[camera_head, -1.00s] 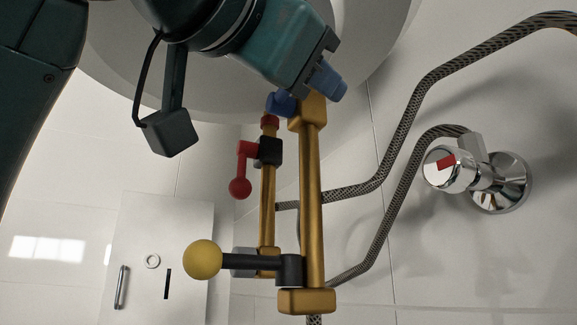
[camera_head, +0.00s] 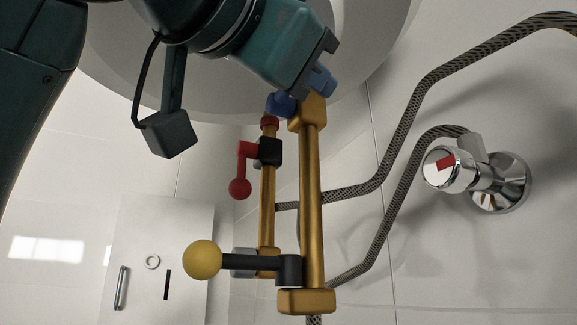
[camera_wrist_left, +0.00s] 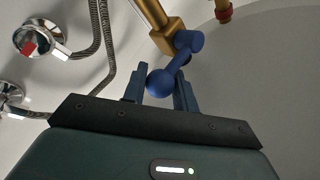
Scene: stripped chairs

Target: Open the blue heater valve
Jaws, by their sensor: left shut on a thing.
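The blue heater valve (camera_head: 281,104) sits at the top of the brass pipework, just below the heater's pale round underside. In the left wrist view its blue lever (camera_wrist_left: 178,58) runs down to a ball end (camera_wrist_left: 160,82). My left gripper (camera_head: 321,80) comes in from the upper left and reaches the valve. In the left wrist view my left gripper (camera_wrist_left: 160,90) has its two fingers on either side of the ball, shut on the handle. The gripper body hides part of the handle in the head view. My right gripper is not in view.
A red-handled valve (camera_head: 240,186) hangs on the thinner brass pipe. A black lever with a yellow ball (camera_head: 202,260) sticks out low on the left. Braided hoses (camera_head: 400,130) run to a chrome tap (camera_head: 470,175) on the tiled wall.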

